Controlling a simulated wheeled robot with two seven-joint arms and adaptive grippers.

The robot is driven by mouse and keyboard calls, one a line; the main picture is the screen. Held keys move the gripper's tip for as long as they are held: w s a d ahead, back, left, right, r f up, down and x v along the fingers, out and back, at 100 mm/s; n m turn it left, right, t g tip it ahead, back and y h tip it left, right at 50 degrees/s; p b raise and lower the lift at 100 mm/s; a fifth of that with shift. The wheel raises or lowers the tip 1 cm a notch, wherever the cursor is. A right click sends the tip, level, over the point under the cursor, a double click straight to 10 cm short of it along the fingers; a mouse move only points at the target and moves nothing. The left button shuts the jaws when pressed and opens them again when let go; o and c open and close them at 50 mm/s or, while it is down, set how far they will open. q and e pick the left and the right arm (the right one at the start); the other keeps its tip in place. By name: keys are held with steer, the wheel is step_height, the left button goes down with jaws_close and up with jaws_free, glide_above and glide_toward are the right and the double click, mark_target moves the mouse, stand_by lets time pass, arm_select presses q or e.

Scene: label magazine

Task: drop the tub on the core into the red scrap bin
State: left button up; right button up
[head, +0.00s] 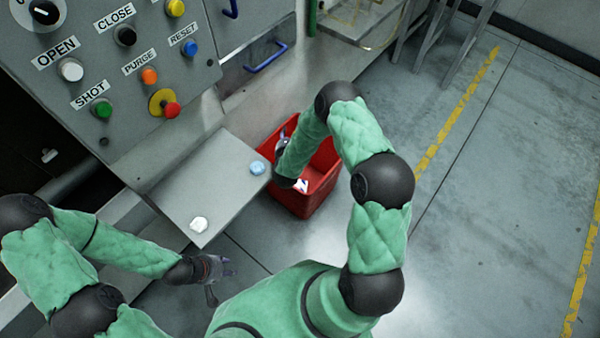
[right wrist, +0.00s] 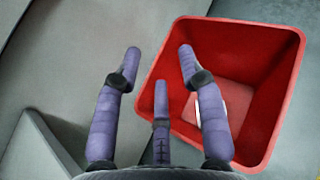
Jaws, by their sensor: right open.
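The red scrap bin (head: 322,196) stands on the floor beside the grey shelf, and it fills the right of the right wrist view (right wrist: 283,85). A pale, flat-looking thing (right wrist: 211,106) lies inside it, partly behind a finger; I cannot tell whether it is the tub. My right gripper (right wrist: 160,68) is open and empty, with its fingers spread over the bin's left side in that view. In the head view my right forearm hides most of it. My left gripper (head: 222,275) looks open and empty below the shelf. I cannot make out the core.
On the grey shelf (head: 222,180) lie a white lump (head: 199,224) near the front corner and a blue lump (head: 257,168) near the bin. A button panel (head: 120,70) rises behind. The floor at right is clear, with yellow lines.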

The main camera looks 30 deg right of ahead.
steer(key=v, duration=0.5)
steer(key=shift+s+r, duration=0.1)
steer(key=shift+s, duration=0.05)
